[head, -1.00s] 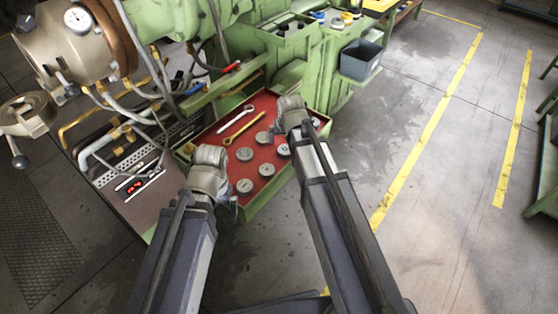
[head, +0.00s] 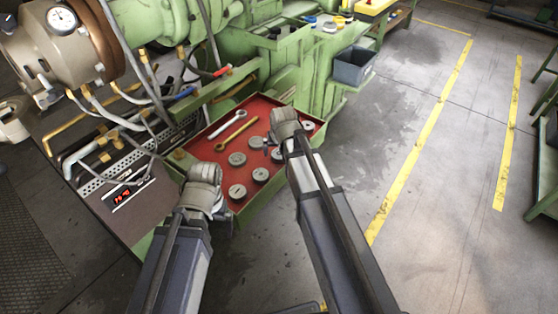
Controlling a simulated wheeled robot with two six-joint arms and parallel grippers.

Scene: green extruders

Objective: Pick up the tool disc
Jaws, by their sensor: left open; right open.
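Several grey round tool discs lie in a red-lined green tray in front of the machine. In the head view they include a left disc (head: 237,159), a front disc (head: 237,192), a middle disc (head: 261,174) and a back disc (head: 256,142). I cannot tell which one the task means. My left gripper (head: 203,180) is open at the tray's left front edge, apart from the front disc. My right gripper (head: 284,126) is open above the tray's right part, hiding some of the tray floor. The fingertips of both are mostly hidden by the wrists.
The tray (head: 262,104) also holds a silver wrench (head: 227,124) and a brass wrench (head: 241,132). The green machine (head: 285,60) with hoses stands behind and left. A dark bin (head: 354,66) hangs at the back right. The floor to the right is clear.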

